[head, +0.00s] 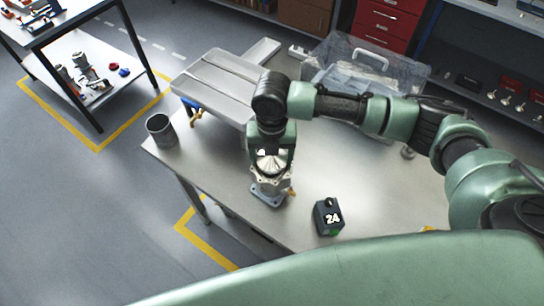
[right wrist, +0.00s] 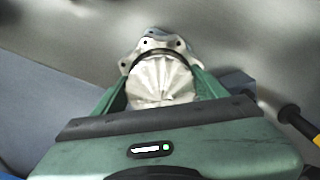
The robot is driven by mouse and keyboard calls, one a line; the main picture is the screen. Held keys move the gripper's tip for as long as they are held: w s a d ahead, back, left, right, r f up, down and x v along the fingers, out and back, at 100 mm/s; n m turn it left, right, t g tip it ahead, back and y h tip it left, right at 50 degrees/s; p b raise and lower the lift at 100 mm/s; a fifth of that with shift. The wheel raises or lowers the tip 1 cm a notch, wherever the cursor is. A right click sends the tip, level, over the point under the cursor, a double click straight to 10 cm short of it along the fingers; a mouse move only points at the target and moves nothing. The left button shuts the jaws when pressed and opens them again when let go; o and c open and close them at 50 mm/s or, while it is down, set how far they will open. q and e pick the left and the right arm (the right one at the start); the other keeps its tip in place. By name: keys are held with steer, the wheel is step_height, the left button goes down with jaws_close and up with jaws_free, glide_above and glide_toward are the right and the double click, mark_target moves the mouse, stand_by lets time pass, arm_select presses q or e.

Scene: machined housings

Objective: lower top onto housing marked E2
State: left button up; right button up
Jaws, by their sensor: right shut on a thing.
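My right gripper (head: 271,158) points down over the near part of the metal table and is shut on a ribbed, dome-shaped silver top (head: 270,164). In the right wrist view the top (right wrist: 162,82) sits between the two green fingers (right wrist: 160,96). Directly below it is a pale metal housing (head: 268,186) with a lobed rim and a blue-grey base, standing on the table. The housing's rim (right wrist: 151,43) shows beyond the top in the right wrist view. I cannot tell whether top and housing touch. No E2 mark is readable. My left gripper is not in view.
A grey cup (head: 160,131) is at the table's left edge. The table (head: 225,175) left of the housing is bare.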

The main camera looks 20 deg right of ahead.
steer(key=o, duration=1.7)
steer(key=shift+s+f, duration=0.3)
steer(key=shift+f, duration=0.2)
steer(key=shift+c, duration=0.2)
steer(key=shift+a, duration=0.2)
steer(key=shift+d, duration=0.2)
steer(key=shift+w+r, duration=0.1)
steer(key=shift+r, duration=0.35)
steer(key=r+b, duration=0.1)
steer(key=r, duration=0.2)
steer(key=r+b, duration=0.1)
steer(key=r, duration=0.3)
steer(key=shift+w+a, duration=0.15)
steer(key=shift+a, duration=0.05)
steer(key=shift+a+r, duration=0.15)
steer(key=shift+r, duration=0.3)
